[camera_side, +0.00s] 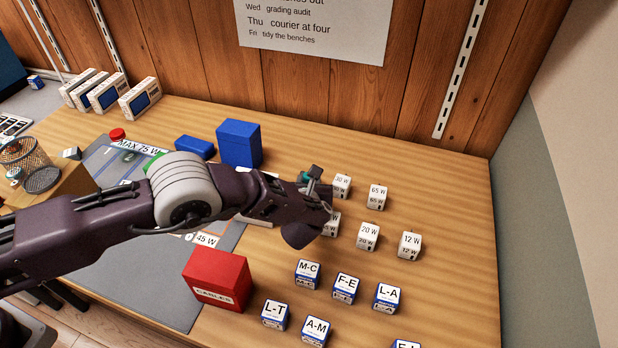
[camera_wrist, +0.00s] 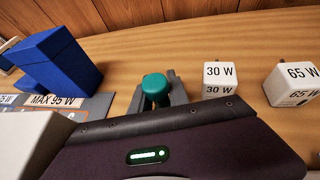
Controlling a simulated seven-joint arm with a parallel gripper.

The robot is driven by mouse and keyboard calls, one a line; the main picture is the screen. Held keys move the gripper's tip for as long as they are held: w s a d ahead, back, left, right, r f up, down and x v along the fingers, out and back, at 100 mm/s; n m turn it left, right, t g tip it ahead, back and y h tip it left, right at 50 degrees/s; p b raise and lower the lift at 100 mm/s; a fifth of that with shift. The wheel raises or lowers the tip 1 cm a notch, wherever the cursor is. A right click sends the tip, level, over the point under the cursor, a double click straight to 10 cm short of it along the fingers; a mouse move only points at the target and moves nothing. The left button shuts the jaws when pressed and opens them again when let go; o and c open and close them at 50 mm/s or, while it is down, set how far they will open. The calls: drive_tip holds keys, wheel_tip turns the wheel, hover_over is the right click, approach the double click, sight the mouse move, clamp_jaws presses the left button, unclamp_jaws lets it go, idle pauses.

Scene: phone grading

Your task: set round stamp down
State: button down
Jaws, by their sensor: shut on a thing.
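The round stamp has a teal top and shows in the wrist view (camera_wrist: 155,86), between the grey fingers of my gripper (camera_wrist: 158,102). In the side view the stamp (camera_side: 317,171) is a small teal spot at the end of my gripper (camera_side: 311,181). My gripper is shut on it. The stamp's lower part is hidden by the fingers and the wrist, so I cannot tell whether it touches the table. It is left of the white 30 W cube (camera_wrist: 221,76) and right of the blue box (camera_wrist: 58,62).
White watt cubes, including the 65 W cube (camera_side: 377,196) and 12 W cube (camera_side: 409,245), stand close by. Lettered blue-and-white boxes (camera_side: 346,288) are in front. A red CABLES box (camera_side: 217,280) stands on the grey mat's edge. Bare wood lies right of the cubes.

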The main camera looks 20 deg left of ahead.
drive_tip(key=shift+f, duration=0.15)
drive_tip(key=shift+f, duration=0.35)
drive_tip(key=c, duration=1.2)
unclamp_jaws()
drive_tip(key=shift+c, duration=0.2)
drive_tip(key=shift+r, duration=0.15)
drive_tip(key=shift+r, duration=0.35)
drive_tip(key=v, duration=1.2)
drive_tip(key=shift+r, duration=0.15)
